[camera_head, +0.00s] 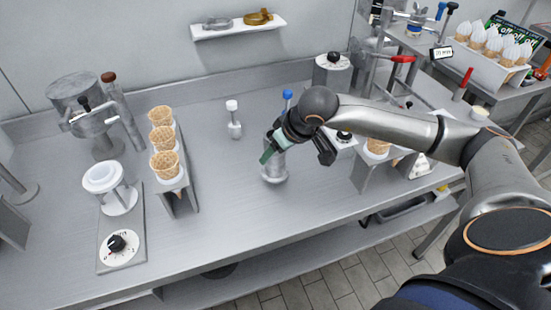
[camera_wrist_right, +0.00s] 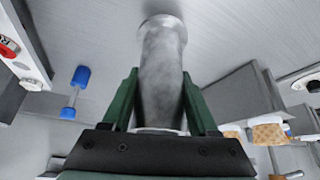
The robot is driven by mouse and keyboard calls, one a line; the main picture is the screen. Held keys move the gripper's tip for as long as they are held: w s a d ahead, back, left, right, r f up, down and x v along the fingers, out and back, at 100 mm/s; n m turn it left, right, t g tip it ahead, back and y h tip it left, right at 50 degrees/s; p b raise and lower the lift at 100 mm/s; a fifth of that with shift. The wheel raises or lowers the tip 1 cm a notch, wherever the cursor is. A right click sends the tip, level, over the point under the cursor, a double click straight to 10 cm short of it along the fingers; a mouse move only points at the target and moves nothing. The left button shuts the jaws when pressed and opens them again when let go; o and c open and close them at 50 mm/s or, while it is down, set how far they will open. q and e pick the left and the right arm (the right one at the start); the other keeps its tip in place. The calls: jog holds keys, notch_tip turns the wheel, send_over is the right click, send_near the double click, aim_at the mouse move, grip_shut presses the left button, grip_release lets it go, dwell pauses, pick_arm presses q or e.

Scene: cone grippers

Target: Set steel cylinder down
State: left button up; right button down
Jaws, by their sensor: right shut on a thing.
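The steel cylinder (camera_head: 274,169) is a grey metal piece with a flared end, near the middle of the steel counter in the head view. In the right wrist view the cylinder (camera_wrist_right: 161,70) stands between the two green fingers. My right gripper (camera_head: 268,156) is shut on it from the right side; it also shows in the right wrist view (camera_wrist_right: 160,100). The cylinder looks upright, and its lower end is at or just above the counter; I cannot tell if it touches. The gripper hides part of its upper side. My left gripper is not in view.
A cone rack (camera_head: 180,186) with several waffle cones stands left of the cylinder. A white-topped tool (camera_head: 234,125) and a blue-topped tool (camera_head: 287,97) stand behind. A dial device (camera_head: 118,245) is at the front left. The counter (camera_head: 235,215) in front is clear.

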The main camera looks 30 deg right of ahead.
aim_at(276, 161)
jog(key=shift+w+d+f+p, duration=0.15)
jog(key=shift+f+p, duration=0.25)
jog(key=shift+f, duration=1.15)
jog(key=shift+f, duration=0.15)
jog(key=shift+c, duration=0.8)
grip_release()
jog(key=shift+r, duration=0.3)
jog(key=a+v, duration=0.1)
jog(key=v, duration=1)
jog(key=shift+s+d+r+b, duration=0.3)
jog(key=shift+d+b, duration=0.05)
jog(key=shift+d, duration=0.1)
